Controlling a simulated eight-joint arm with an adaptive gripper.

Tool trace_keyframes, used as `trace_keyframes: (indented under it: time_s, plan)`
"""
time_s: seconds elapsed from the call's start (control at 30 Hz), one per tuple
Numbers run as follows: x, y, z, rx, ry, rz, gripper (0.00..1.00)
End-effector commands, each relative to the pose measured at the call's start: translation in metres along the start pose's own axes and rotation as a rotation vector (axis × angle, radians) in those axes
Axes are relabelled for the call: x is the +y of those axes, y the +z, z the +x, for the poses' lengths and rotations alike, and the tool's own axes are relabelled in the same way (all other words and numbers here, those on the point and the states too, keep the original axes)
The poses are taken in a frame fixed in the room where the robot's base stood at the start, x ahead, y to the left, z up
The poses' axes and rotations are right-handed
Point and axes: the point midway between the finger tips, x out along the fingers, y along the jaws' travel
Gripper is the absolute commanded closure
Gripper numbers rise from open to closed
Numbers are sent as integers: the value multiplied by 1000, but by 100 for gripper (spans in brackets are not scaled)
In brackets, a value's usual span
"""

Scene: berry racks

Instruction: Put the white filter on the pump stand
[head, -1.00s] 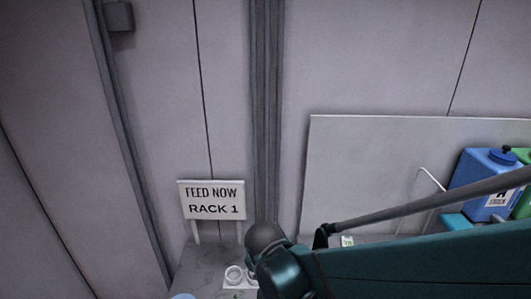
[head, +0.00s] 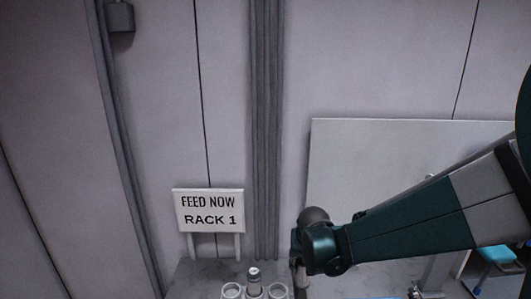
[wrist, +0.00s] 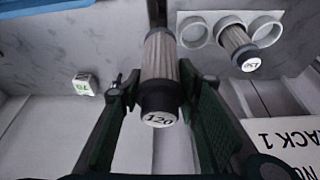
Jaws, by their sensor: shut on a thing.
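My gripper (wrist: 160,85) is shut on a pleated pale-grey filter (wrist: 161,58) in the wrist view. A second pleated filter (wrist: 234,38), with a pale labelled end, stands in the middle ring of a white three-ring holder (wrist: 202,18). The outer two rings are empty. The holder (head: 243,293) and the second filter (head: 254,279) also show low in the head view. I cannot make out a pump stand.
A "FEED NOW RACK 1" sign (head: 209,210) stands behind the holder. A small white block with a green mark (wrist: 83,86) sits on the grey worktop (wrist: 50,50). A pale panel (head: 400,160) is at the right, with a blue item (head: 498,256) below it.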

Motion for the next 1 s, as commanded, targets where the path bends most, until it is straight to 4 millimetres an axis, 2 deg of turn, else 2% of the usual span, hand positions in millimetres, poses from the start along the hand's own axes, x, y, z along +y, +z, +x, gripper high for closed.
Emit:
trace_keyframes:
  time_s: [0.03,0.2,0.43,0.67,1.0]
  plan:
    - [10,-5,13,0,-1,-2,82]
    - [36,-24,40,0,-12,-28,82]
    - [65,-42,68,-1,-24,-56,82]
    - [78,-50,78,-1,-28,-69,82]
    - [79,-51,78,-1,-29,-71,82]
